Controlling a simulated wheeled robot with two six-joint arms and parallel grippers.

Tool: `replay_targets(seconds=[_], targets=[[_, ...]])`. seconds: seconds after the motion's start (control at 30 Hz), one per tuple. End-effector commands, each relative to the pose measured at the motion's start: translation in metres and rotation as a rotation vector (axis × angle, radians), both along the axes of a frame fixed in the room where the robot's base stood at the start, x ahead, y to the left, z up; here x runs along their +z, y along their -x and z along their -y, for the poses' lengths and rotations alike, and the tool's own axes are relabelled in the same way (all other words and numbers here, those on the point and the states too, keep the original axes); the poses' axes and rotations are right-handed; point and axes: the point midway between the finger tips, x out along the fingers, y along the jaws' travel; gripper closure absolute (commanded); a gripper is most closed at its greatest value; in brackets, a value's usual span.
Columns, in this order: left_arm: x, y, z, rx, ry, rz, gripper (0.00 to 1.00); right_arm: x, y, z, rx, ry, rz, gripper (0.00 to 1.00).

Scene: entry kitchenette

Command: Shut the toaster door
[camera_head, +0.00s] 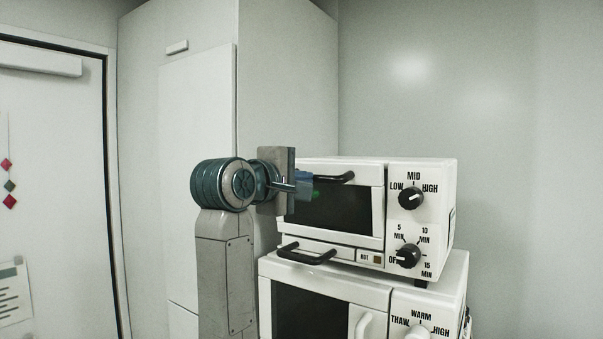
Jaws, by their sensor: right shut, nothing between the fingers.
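The white toaster oven (420,172) stands on top of a larger white appliance. Its door (345,208), with a dark window and a black handle (336,179) along the top, looks upright and in line with the front; I cannot tell whether a small gap remains. My right gripper (304,186) is shut and empty. It is at the upper left of the door, overlapping the window beside the handle; I cannot tell whether it touches. My wrist and gripper hide the door's left edge. My left gripper is not in view.
A second black handle (305,254) sticks out low on the toaster's front. The lower appliance (375,295) has a dark window and dials. A tall white cabinet (197,120) stands behind my arm, and a white door (55,180) is at far left. The right side is bare wall.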

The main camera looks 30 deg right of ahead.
Motion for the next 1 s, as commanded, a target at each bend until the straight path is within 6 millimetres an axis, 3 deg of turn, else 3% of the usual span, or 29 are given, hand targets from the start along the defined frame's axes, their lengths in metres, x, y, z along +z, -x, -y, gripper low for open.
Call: replay_targets(seconds=[0.27,0.57,0.87,1.0], targets=[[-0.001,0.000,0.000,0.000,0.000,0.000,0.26,0.000,0.000,0.001,-0.001,0.000,0.000,1.00],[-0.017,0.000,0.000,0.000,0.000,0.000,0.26,0.016,-0.010,0.026,-0.003,0.001,0.000,1.00],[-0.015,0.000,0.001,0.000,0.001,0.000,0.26,0.017,-0.009,0.021,0.000,0.000,0.001,1.00],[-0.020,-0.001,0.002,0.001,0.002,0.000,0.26,0.019,0.000,0.010,-0.001,-0.001,0.003,1.00]])
